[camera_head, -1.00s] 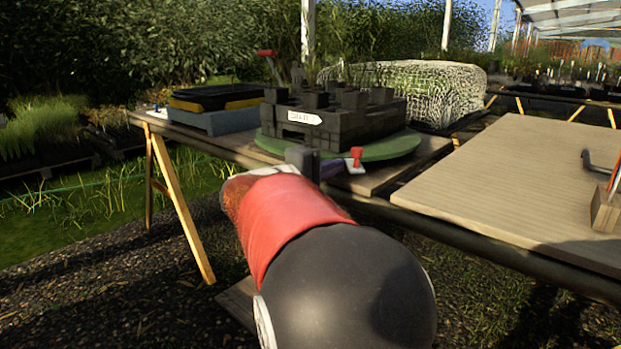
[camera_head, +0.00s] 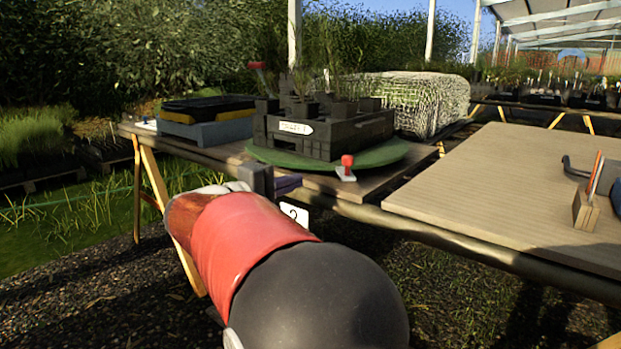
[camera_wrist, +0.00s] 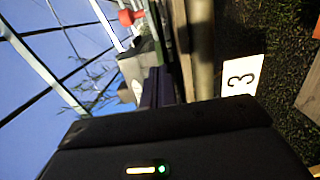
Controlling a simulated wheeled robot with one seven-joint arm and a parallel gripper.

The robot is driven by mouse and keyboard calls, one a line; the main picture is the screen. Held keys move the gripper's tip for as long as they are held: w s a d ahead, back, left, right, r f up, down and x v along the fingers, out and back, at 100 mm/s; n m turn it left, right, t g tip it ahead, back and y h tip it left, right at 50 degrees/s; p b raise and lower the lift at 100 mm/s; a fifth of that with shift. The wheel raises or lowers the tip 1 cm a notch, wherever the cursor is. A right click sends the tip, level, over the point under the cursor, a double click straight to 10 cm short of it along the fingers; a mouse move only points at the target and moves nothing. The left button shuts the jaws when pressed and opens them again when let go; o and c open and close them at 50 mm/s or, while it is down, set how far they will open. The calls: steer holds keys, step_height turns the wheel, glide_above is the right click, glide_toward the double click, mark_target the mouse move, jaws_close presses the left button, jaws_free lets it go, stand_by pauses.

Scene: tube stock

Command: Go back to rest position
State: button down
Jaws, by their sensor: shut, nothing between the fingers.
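My gripper (camera_head: 288,184) is at the end of my red and black arm, in front of the near edge of the bench. Its fingers are shut with nothing between them. In the wrist view the dark fingers (camera_wrist: 163,88) point up the picture, along the bench edge. The black crate (camera_head: 330,134) with plant pots stands on the green round board (camera_head: 395,154) beyond my gripper, apart from it. A small red-topped peg on a white base (camera_head: 346,168) stands at the board's front edge, right of my gripper.
A wooden bench top (camera_head: 500,190) lies to the right, with a wooden block (camera_head: 586,210) holding tools. A white number card (camera_head: 295,213) hangs below the bench edge near my gripper. Stacked trays (camera_head: 207,118) stand at the back left. Gravel in front is open.

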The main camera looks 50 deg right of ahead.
steer(key=s+a+f+t+y+p, duration=0.2)
steer(key=a+y, duration=0.4)
steer(key=a, duration=0.3)
steer(key=s+a+f+t+y+p, duration=0.2)
steer(key=s+a+f+y+p, duration=0.2)
steer(key=a, duration=0.6)
steer(key=s+a+f+t+y+p, duration=0.2)
steer(key=s+a+f+y+p, duration=0.1)
steer(key=s+a+y, duration=0.5)
steer(key=shift+a+f+p, duration=0.35)
steer(key=shift+a+p, duration=0.45)
steer(key=shift+a, duration=0.05)
